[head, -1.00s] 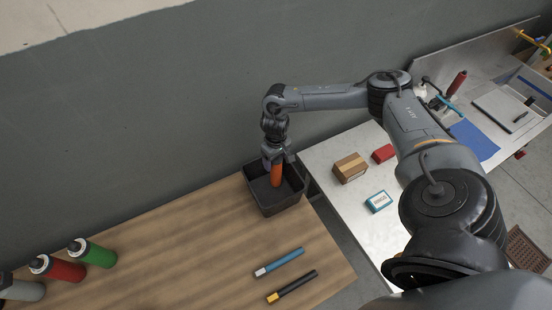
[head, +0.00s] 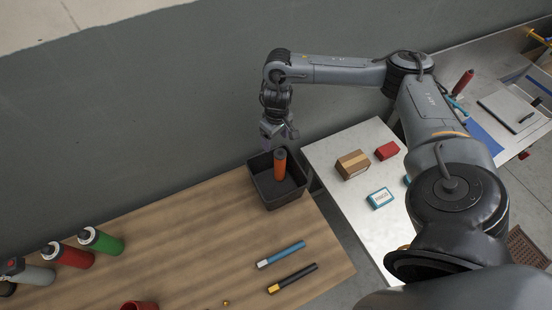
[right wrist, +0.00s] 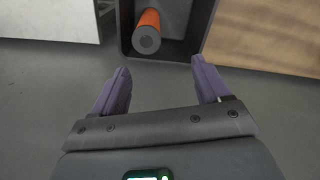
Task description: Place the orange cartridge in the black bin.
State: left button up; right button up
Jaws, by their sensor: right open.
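The orange cartridge (head: 280,166) stands roughly upright inside the black bin (head: 281,205), which sits at the far right corner of the wooden table. In the right wrist view the cartridge (right wrist: 149,27) shows its grey round end within the bin walls (right wrist: 204,28). My right gripper (head: 279,136) is above and behind the bin, clear of the cartridge. In the right wrist view its purple fingers (right wrist: 160,80) are spread with nothing between them. My left gripper is not in view.
A blue marker (head: 285,253) and a black one (head: 296,277) lie on the wooden table. A metal table to the right holds a cardboard box (head: 353,164) and a red box (head: 387,150). The wall stands close behind.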

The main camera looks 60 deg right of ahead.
jog(key=w+a+f+n+t+y, duration=0.2)
jog(key=a+f+n, duration=0.15)
jog(key=a, duration=0.85)
jog(key=w+a+f+n+t+y, duration=0.1)
jog(key=w+a+f+n+t, duration=0.3)
jog(key=a, duration=0.8)
jog(key=s+a+r+n+t+y, duration=0.1)
jog(key=s+a+r, duration=0.1)
jog(key=a, duration=0.4)
jog(key=s+a+r+n, duration=0.1)
jog(key=s+a+r, duration=0.15)
jog(key=a, duration=0.45)
jog(key=s+d+m+g+h, duration=0.3)
jog(key=s+d, duration=0.7)
jog(key=s, duration=0.5)
jog(key=shift+d+f+m+g+h, duration=0.15)
jog(key=shift+d+m+g+h, duration=0.25)
jog(key=shift+m, duration=0.15)
jog(key=shift+w, duration=0.1)
